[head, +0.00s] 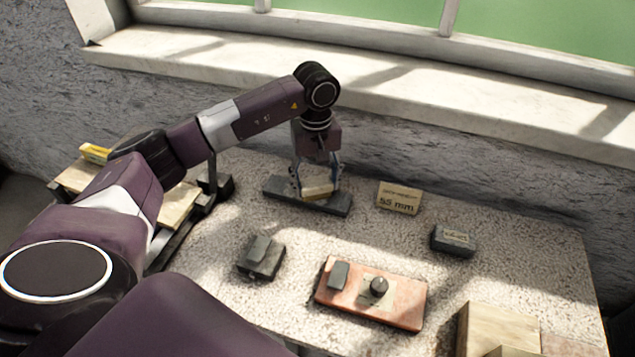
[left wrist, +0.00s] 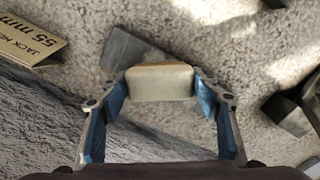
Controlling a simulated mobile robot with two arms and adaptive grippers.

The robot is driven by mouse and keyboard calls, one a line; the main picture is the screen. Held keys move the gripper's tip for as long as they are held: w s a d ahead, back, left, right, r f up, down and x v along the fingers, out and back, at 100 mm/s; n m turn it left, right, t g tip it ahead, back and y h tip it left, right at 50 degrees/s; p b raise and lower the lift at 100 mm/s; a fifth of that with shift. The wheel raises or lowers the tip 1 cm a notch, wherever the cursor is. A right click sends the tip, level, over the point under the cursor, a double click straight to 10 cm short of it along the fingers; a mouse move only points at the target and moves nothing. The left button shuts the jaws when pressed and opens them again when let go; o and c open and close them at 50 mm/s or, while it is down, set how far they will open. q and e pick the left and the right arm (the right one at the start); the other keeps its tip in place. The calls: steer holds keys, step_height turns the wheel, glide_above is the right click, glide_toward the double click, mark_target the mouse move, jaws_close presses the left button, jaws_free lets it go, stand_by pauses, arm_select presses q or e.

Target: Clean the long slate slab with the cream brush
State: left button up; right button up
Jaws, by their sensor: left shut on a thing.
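The long slate slab (head: 334,207) is a dark, narrow bar lying on the speckled table near the wall. My left gripper (head: 316,190) points down over its middle and is shut on the cream brush (head: 319,192). The brush is a small pale block at the slab; whether it touches the top cannot be told. In the left wrist view the brush (left wrist: 158,82) sits between the blue finger pads of the gripper (left wrist: 160,95). My right gripper is not in view.
A "55 mm" card (head: 398,198) stands right of the slab. A dark labelled block (head: 453,240), a dark grey block (head: 261,257) and a reddish slab (head: 401,312) carrying small items lie nearer. Wooden blocks (head: 492,330) stand front right. The wall (head: 420,150) rises close behind.

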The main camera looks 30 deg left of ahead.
mark_target(302, 185)
arm_select(q)
steer(key=shift+s+a, duration=1.25)
steer(key=shift+s, duration=0.1)
steer(key=shift+w+d, duration=0.1)
steer(key=shift+w+d+r, duration=0.65)
steer(key=shift+w+r, duration=0.05)
steer(key=shift+f, duration=0.15)
